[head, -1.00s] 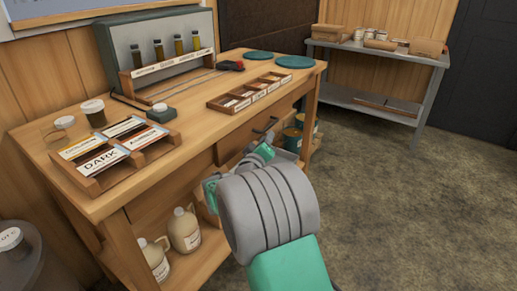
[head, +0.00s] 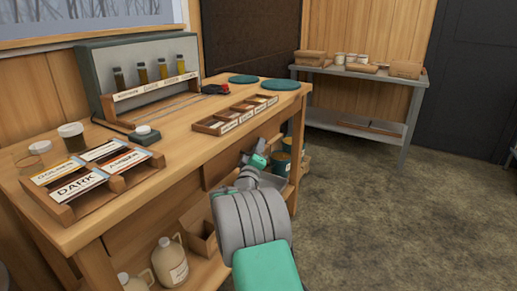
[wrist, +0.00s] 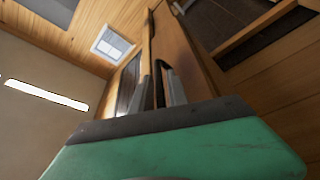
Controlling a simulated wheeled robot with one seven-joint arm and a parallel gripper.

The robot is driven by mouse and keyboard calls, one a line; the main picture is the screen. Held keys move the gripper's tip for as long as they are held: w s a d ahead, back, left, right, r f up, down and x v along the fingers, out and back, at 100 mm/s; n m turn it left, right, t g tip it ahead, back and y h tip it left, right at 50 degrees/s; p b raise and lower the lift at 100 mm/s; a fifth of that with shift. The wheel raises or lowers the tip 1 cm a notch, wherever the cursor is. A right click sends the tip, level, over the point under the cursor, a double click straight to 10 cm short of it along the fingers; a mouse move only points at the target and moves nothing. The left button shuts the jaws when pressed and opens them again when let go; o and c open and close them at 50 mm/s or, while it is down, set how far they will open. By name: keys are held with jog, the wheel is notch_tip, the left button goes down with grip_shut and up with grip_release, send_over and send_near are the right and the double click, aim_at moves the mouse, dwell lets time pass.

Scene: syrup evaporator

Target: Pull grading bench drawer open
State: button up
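The wooden grading bench (head: 120,222) runs along the left in the head view. Its drawer front (head: 222,168) shows under the bench top, partly hidden by my arm; I cannot tell from here if it stands out. My gripper (head: 258,162) is in front of the drawer, its fingers mostly hidden by my wrist. In the wrist view the two grey fingers of my gripper (wrist: 156,88) point up at a brown wooden panel (wrist: 182,50). A dark handle (wrist: 160,76) shows between the fingers. Whether they press on it is unclear.
On the bench top are a label rack (head: 90,180), a divided sample tray (head: 235,115) and a vial display (head: 150,88). Jugs (head: 170,262) and a cardboard box (head: 198,238) sit on the lower shelf. The floor (head: 400,220) to the right is clear.

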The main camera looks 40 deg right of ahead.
jog(key=shift+c, duration=0.2)
grip_shut()
dwell(1.1)
